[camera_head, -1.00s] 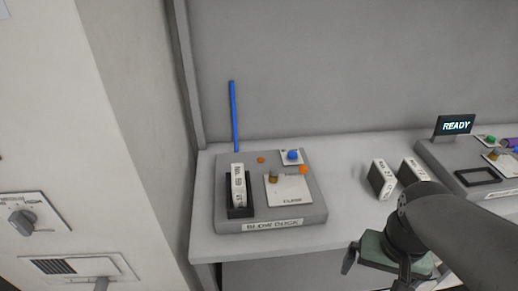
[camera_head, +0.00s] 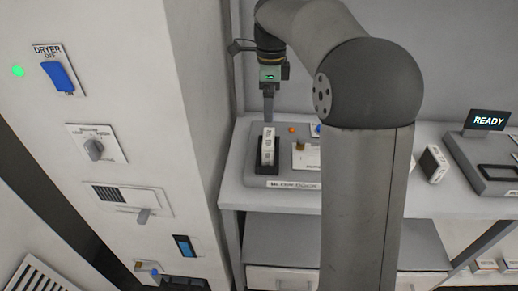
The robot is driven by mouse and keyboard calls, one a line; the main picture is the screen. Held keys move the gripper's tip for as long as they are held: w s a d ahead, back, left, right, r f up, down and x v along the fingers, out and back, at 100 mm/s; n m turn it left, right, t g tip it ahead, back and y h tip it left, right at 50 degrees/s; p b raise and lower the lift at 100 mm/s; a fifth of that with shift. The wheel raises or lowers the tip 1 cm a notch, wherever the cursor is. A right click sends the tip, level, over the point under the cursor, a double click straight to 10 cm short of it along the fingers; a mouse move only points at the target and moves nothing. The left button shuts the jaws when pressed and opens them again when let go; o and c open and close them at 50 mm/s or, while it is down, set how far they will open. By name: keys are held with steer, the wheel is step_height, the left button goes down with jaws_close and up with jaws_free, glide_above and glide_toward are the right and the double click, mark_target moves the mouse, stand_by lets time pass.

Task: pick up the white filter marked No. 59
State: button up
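A white filter (camera_head: 268,146) with dark lettering stands upright in a black holder (camera_head: 260,166) on the grey blow dock, at its left side. The lettering is too small to read for certain. Another white filter (camera_head: 434,164) with dark sides stands on the counter to the right of my arm; its marking is not readable. My gripper (camera_head: 269,92) is at the back left, above and behind the dock filter in the picture, and apart from it. Its fingers are not clear enough to tell open from shut. My arm hides the dock's right part and the counter beside it.
The blow dock (camera_head: 292,183) sits on the counter (camera_head: 455,204). A grey unit with a READY display (camera_head: 487,120) stands at the right. A tall cabinet with a blue dryer switch (camera_head: 57,77) closes off the left. Drawers and more pale blocks (camera_head: 486,265) are below.

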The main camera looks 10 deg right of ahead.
mark_target(269, 138)
step_height(269, 138, down, 14)
steer(key=shift+s+f+p, duration=0.1)
steer(key=shift+s+p, duration=0.05)
steer(key=shift+p, duration=0.5)
steer(key=c, duration=0.8)
steer(key=shift+c, duration=0.2)
